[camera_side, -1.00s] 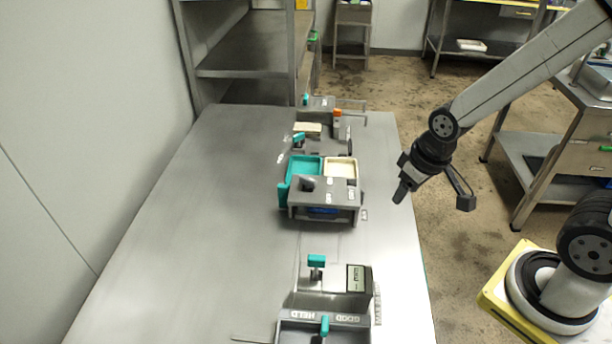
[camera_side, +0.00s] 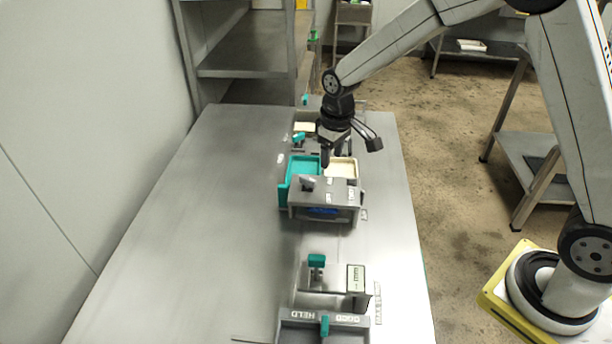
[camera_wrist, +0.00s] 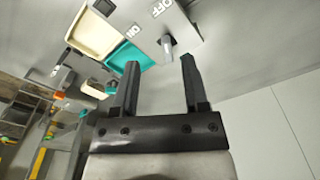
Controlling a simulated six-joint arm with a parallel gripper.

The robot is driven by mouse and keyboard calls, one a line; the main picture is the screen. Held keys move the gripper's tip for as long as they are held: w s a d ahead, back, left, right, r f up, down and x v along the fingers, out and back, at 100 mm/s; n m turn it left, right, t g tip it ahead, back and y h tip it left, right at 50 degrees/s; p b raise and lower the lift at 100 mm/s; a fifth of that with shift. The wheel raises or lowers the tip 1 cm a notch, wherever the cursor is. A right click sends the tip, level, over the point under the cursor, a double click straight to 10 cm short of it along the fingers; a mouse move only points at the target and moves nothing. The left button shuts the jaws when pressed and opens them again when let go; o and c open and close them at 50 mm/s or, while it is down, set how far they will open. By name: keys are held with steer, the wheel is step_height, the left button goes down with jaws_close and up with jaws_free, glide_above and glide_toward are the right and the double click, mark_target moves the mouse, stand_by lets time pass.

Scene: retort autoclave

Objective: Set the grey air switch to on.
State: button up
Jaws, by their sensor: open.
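The grey air switch (camera_wrist: 167,46) is a short grey lever on a grey housing (camera_wrist: 188,20). In the wrist view it stands beyond my fingertips, near the gap between them and apart from them. The housing bears ON and OFF labels; I cannot tell which one the lever is set to. In the side view the lever (camera_side: 307,184) rises from the left part of the housing top (camera_side: 340,190). My gripper (camera_wrist: 159,62) is open and empty. In the side view my gripper (camera_side: 337,160) hangs above and behind the housing, over the trays.
A teal tray (camera_side: 290,178) and a cream tray (camera_side: 354,168) adjoin the housing's back. Fixtures with teal handles stand behind, and another station (camera_side: 330,300) with a teal handle (camera_side: 316,261) stands in front. The table's left side (camera_side: 190,220) is clear.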

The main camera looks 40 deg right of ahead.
steer(key=n, duration=0.1)
glide_above(310, 179)
step_height(310, 179, down, 2)
steer(key=shift+f+g, duration=0.1)
steer(key=shift+g, duration=0.3)
steer(key=shift+f, duration=0.1)
steer(key=shift+f, duration=3.75)
jaws_close()
